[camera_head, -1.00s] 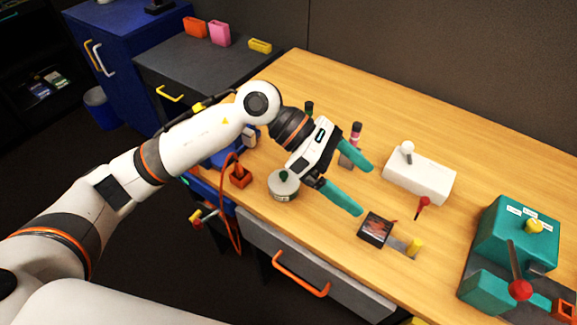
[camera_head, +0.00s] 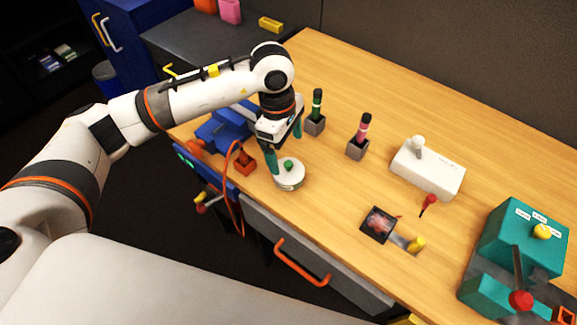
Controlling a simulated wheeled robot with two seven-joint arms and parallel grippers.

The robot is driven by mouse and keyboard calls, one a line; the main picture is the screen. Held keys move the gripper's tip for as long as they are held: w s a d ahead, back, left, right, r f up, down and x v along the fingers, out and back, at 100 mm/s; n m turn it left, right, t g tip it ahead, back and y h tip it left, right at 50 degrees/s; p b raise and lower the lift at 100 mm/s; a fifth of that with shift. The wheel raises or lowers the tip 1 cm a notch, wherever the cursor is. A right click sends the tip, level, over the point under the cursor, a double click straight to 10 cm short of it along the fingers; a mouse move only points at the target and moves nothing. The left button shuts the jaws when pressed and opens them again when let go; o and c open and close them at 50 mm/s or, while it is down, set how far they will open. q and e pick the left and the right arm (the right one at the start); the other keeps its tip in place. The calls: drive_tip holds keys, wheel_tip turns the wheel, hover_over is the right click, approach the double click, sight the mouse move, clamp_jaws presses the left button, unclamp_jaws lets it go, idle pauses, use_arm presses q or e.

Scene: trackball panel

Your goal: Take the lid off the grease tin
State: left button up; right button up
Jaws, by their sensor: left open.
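The grease tin (camera_head: 290,184) is a low, round, pale tin near the front edge of the wooden table. Its lid (camera_head: 291,172) is on top and has a green knob (camera_head: 288,165). My left gripper (camera_head: 284,155) is open and points down, with its teal fingers just behind and above the lid. One finger comes down at the left of the knob and the other lies farther back to the right. I cannot tell whether a finger touches the lid. My right gripper is not in view.
A blue device (camera_head: 222,131) and an orange block with a cable (camera_head: 244,163) stand left of the tin. Two upright markers in grey holders (camera_head: 357,148) stand behind and right. A white box with a knob (camera_head: 428,170) and a teal machine (camera_head: 522,238) are farther right.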

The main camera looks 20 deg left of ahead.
sight(287, 163)
use_arm(q)
drive_tip(key=f, duration=0.2)
drive_tip(key=f+p, duration=0.1)
drive_tip(key=shift+s+d+f, duration=0.25)
drive_tip(key=shift+s+f, duration=0.05)
drive_tip(key=shift+s, duration=0.1)
drive_tip(key=shift+d+f, duration=0.1)
drive_tip(key=shift+f, duration=0.6)
drive_tip(key=c, duration=1.1)
